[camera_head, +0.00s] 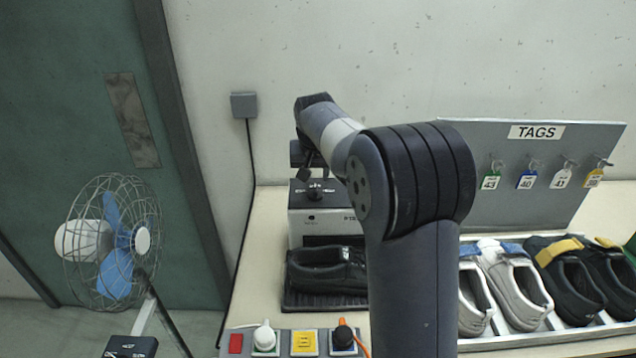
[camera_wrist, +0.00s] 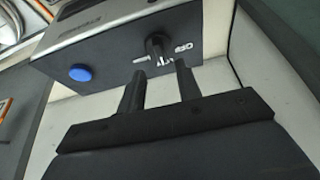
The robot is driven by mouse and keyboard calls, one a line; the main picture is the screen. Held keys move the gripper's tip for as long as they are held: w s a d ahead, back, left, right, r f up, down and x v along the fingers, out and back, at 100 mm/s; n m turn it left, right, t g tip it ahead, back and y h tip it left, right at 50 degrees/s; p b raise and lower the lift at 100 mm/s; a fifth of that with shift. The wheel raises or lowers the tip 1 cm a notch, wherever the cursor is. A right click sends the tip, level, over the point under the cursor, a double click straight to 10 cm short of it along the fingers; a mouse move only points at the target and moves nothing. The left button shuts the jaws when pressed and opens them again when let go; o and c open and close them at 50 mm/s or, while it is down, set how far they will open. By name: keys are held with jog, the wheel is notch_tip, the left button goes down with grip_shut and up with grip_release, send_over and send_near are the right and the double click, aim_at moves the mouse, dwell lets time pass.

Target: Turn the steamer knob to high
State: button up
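The steamer (camera_head: 306,228) is a grey box with a dark upper panel, standing at the back left of the bench. Its black knob (camera_wrist: 157,44) is on the dark panel in the wrist view, with white markings beside it that I cannot fully read. My gripper (camera_wrist: 160,69) is open, with two dark fingers apart. The fingertips are just short of the knob, which appears between and beyond them; I see no clear contact. In the head view my gripper (camera_head: 305,172) is small and partly hidden by my arm, just above the steamer's panel.
A blue button (camera_wrist: 79,73) is left of the knob. A black shoe (camera_head: 325,270) lies before the steamer. A tag board (camera_head: 470,200) and several shoes stand right. Switches and plugs line the front edge. A caged fan (camera_head: 110,240) stands left of the bench.

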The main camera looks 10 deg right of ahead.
aim_at(315, 188)
jog(key=shift+p+x, duration=0.4)
jog(key=shift+x, duration=2.4)
jog(key=shift+c, duration=0.4)
grip_shut()
